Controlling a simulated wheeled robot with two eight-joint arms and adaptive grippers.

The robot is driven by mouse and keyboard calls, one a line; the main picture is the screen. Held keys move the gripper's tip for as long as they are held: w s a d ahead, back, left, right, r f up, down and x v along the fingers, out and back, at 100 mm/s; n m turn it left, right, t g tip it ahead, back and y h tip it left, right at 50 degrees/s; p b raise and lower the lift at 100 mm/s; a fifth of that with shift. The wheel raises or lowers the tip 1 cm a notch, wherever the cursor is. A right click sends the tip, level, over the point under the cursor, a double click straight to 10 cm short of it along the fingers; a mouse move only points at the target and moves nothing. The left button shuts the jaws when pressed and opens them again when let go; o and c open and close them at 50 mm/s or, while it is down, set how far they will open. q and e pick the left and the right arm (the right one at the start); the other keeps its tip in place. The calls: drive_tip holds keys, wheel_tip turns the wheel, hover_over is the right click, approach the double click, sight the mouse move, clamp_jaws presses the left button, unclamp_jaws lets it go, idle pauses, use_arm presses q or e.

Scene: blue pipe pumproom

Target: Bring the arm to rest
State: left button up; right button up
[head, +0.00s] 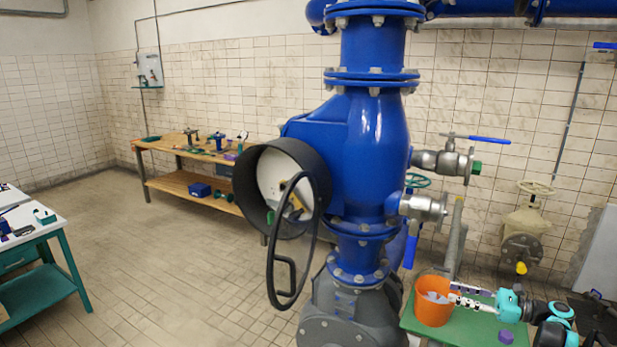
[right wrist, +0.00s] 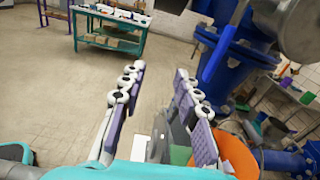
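My right gripper (head: 453,291) comes in from the right in the head view, at the orange bucket's upper right side. It has white fingers with purple pads. In the right wrist view the two fingers (right wrist: 159,75) stand apart with nothing held between them. The orange bucket (head: 430,316) stands on a green-topped table (head: 468,326) and holds something pale that I cannot make out. The bucket also shows in the right wrist view (right wrist: 237,158), beside the right finger. My left gripper is in neither view.
A large blue pipe (head: 365,150) with a black handwheel (head: 273,240) stands left of the bucket. A small purple object (head: 505,336) lies on the green table. A wooden workbench (head: 185,185) is along the back wall. The tiled floor at left is mostly clear.

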drive_tip(key=a+r+n+g+h+b, duration=0.1)
drive_tip(key=a+r+n+g+h, duration=0.15)
drive_tip(key=a, duration=0.85)
drive_tip(key=s+a+n+h+b, duration=0.2)
drive_tip(key=s+a+n+h, duration=0.35)
drive_tip(key=s+a, duration=0.5)
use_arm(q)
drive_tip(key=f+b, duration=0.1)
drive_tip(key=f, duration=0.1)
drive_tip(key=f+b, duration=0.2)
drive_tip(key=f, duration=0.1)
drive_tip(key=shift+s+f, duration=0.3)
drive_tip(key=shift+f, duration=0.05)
use_arm(e)
drive_tip(key=s+a+f+n+h, duration=0.1)
drive_tip(key=s+f+n+h, duration=0.1)
drive_tip(key=s+n, duration=0.3)
drive_tip(key=s+a+f+n+h, duration=0.1)
drive_tip(key=s+f+n+h, duration=0.2)
drive_tip(key=s, duration=0.8)
drive_tip(key=s+a+f+n+t+h, duration=0.1)
drive_tip(key=s+f+n+h, duration=0.1)
drive_tip(key=s+f+n, duration=0.4)
drive_tip(key=shift+s+a+f+n, duration=0.15)
drive_tip(key=shift+s+a+n, duration=0.35)
drive_tip(key=shift+s, duration=0.45)
